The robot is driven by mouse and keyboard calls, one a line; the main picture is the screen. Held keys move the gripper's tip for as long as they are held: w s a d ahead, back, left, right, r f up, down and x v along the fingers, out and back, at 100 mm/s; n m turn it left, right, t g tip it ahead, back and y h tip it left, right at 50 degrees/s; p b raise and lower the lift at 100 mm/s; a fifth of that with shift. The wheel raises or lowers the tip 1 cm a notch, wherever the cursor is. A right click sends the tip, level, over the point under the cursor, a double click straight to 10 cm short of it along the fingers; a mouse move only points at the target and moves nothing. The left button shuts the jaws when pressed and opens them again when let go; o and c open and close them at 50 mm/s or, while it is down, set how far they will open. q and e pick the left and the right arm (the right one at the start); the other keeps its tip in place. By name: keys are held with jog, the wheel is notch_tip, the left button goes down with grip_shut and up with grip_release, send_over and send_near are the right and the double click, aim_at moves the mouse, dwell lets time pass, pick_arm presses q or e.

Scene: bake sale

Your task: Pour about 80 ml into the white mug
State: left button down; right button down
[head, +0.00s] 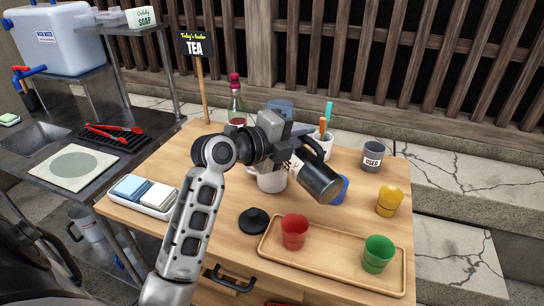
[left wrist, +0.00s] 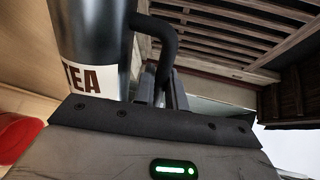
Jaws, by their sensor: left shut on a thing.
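The white mug (head: 271,182) stands on the wooden table in the head view, partly hidden behind my left arm and the jug. My left gripper (head: 298,135) is shut on the dark metal tea jug (head: 318,180) by its black handle side and holds it above the table. The jug is strongly tilted, one end pointing down to the right, just right of the mug. Its TEA label also shows in the left wrist view (left wrist: 85,78). I see no stream of liquid, and the mug's inside is hidden. My right gripper is not in view.
A black lid (head: 254,220) lies in front of the mug. A wooden tray (head: 335,264) holds a red cup (head: 294,231) and a green cup (head: 378,254). A yellow cup (head: 389,200), a blue cup (head: 342,187), a grey USED mug (head: 372,155) and a bottle (head: 236,105) stand around.

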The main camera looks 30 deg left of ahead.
pick_arm(q)
jog(key=shift+a+r, duration=0.2)
jog(key=shift+r, duration=0.05)
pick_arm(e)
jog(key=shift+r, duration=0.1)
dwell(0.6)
